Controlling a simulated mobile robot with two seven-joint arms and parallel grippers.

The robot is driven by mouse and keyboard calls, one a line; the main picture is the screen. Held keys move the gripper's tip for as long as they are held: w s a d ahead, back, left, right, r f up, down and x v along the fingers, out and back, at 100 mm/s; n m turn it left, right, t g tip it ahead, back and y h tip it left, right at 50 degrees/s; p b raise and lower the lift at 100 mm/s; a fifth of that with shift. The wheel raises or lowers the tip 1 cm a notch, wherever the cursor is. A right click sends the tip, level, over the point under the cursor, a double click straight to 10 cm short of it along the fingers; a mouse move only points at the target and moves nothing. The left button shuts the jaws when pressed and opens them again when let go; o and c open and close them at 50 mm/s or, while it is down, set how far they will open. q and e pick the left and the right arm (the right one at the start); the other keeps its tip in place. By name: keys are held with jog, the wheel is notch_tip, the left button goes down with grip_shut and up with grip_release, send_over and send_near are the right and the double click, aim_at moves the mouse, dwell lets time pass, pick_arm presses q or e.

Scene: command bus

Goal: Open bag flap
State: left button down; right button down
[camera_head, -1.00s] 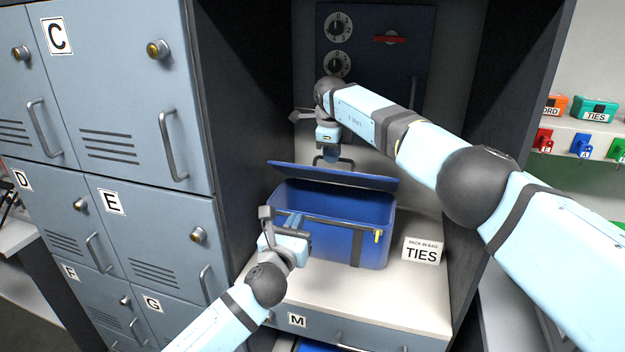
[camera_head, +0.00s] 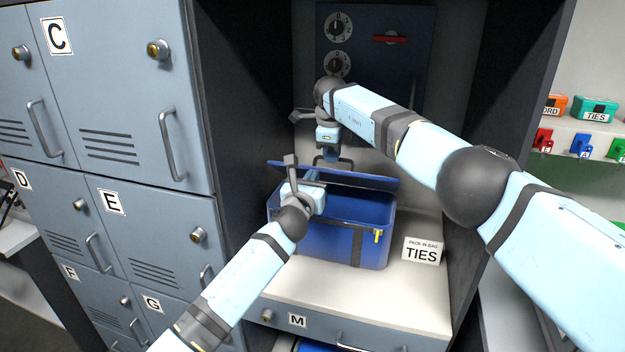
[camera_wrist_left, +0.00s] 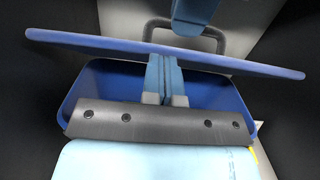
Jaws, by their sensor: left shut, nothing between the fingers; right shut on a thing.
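The blue bag (camera_head: 375,250) stands on the locker shelf, its top open and its dark blue inside showing. Its flap (camera_head: 365,180) is raised at the back; in the left wrist view the flap (camera_wrist_left: 100,46) spans above the opening. My right gripper (camera_head: 331,156) is shut on the flap's grey handle (camera_wrist_left: 150,28), behind the flap. My left gripper (camera_head: 316,175) is shut and empty over the bag opening, in front of the flap. In the left wrist view its fingers (camera_wrist_left: 162,76) are together, their tips near the flap; contact cannot be told.
A "TIES" sign (camera_head: 423,251) stands right of the bag. The dark locker side wall (camera_head: 240,110) is at the left, and a panel with dials (camera_head: 375,70) is behind. Lettered lockers (camera_head: 120,90) fill the left. Free shelf shows in front of the bag.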

jog(key=shift+d+f, duration=0.2)
jog(key=shift+f, duration=0.15)
